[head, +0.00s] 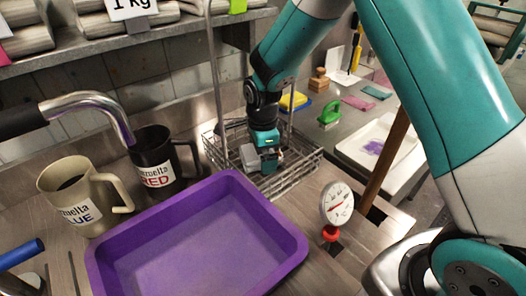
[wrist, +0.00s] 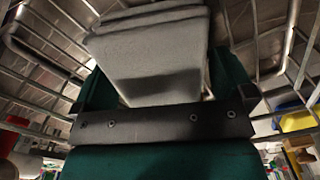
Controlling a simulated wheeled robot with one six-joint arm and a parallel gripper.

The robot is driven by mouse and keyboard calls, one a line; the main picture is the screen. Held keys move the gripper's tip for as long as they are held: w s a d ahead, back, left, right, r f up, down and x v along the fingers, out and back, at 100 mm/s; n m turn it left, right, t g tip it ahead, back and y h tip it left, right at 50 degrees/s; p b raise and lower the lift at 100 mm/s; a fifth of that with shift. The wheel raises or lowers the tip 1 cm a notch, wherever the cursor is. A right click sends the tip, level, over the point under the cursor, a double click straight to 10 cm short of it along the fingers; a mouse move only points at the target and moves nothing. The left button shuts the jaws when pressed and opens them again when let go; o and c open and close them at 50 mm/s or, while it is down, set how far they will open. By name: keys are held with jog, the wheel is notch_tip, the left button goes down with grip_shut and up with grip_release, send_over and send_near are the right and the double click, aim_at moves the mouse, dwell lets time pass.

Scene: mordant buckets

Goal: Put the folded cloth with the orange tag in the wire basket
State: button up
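The wire basket (head: 307,170) stands behind the purple tray, with a tall handle. My gripper (head: 265,164) points down inside it, below the rim. In the wrist view a pale grey folded cloth (wrist: 155,50) lies between the two teal fingers of my gripper (wrist: 165,88), which meet its sides. Basket wires show all around it. No orange tag shows on the part of the cloth I can see. Whether the cloth touches the basket floor is hidden.
A purple tray (head: 112,247) fills the front middle. A black mug (head: 152,160) and a beige mug (head: 82,200) stand left of the basket. A dial thermometer (head: 337,204) stands at right. A shelf (head: 120,43) with folded cloths runs above.

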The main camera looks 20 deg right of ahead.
jog(key=shift+r+b, duration=0.4)
jog(key=shift+r, duration=3.55)
